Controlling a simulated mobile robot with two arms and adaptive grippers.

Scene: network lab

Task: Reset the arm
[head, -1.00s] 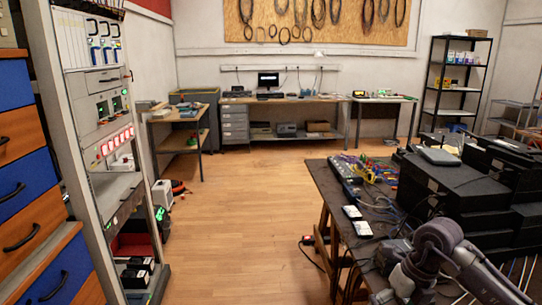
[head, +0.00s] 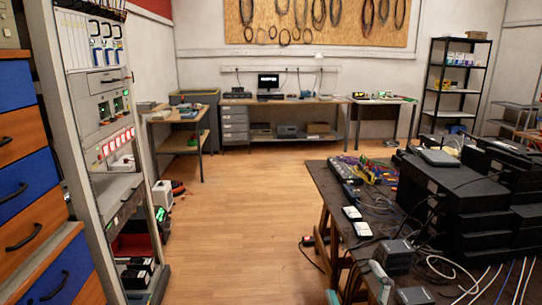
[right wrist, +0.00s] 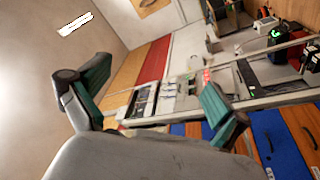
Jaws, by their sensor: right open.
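My right gripper (head: 356,287) is at the bottom edge of the head view, in front of the dark table's near side, and only its finger parts show. In the right wrist view, its two green-padded fingers (right wrist: 155,98) are spread wide apart with nothing between them. That view is tilted and looks towards the equipment rack (right wrist: 165,100) and the blue and orange drawers (right wrist: 275,135). My left gripper is in neither view.
The dark table (head: 328,190) at right holds stacked black devices (head: 455,195), white-topped small boxes (head: 357,222), a grey box (head: 395,255) and loose cables. The rack (head: 60,130) and drawers stand at left. The wooden floor (head: 240,220) between is clear.

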